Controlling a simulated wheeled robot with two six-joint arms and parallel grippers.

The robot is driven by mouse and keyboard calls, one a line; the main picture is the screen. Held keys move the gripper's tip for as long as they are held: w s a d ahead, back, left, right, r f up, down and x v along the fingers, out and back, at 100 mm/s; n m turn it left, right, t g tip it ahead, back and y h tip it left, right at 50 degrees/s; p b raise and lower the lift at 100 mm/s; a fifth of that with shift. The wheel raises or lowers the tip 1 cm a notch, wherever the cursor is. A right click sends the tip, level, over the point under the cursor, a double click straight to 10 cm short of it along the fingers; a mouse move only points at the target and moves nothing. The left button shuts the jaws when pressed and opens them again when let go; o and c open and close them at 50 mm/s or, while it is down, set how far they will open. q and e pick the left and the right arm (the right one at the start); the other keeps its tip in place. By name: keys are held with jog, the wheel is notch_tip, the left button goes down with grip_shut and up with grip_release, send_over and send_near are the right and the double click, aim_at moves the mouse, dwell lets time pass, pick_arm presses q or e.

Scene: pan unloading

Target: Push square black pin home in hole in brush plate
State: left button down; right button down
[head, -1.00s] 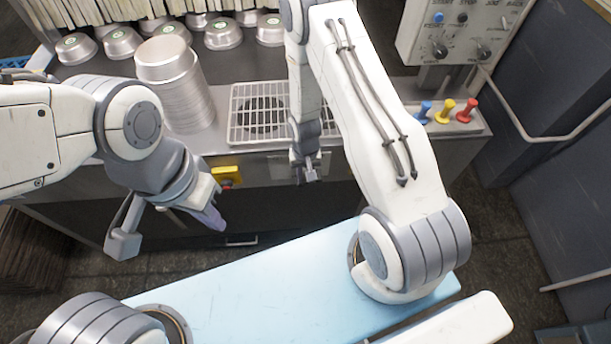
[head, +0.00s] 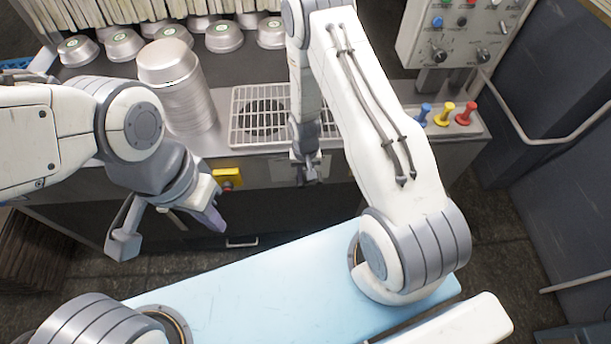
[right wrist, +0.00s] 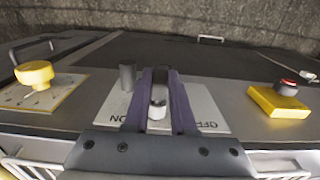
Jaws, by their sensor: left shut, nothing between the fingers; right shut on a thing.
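My right gripper (head: 308,178) is at the front panel below the wire grate. In the right wrist view its purple fingers (right wrist: 160,105) are shut on a pale, rounded piece (right wrist: 158,98) in front of a white lettered plate (right wrist: 205,108). I cannot tell whether the held piece is fixed to the panel. A short dark post (right wrist: 127,77) stands just left of the fingers; its cross-section is unclear. I cannot make out a square black pin or a brush plate for certain. My left gripper (head: 213,217) is shut and empty, in front of the counter.
A yellow box with a red button (head: 228,178) and a yellow knob (right wrist: 34,74) are on the panel. A stack of pans (head: 185,100) stands beside the wire grate (head: 245,125). Blue (head: 423,113), yellow (head: 444,113) and red (head: 465,113) pegs stand at right.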

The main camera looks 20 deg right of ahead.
jog(key=shift+w+d, duration=0.1)
jog(key=shift+w, duration=0.15)
jog(key=c, duration=0.7)
grip_release()
jog(key=shift+o, duration=0.2)
notch_tip(320, 180, up, 10)
jog(key=b, duration=0.2)
jog(key=shift+r+b, duration=0.25)
jog(key=shift+b, duration=0.1)
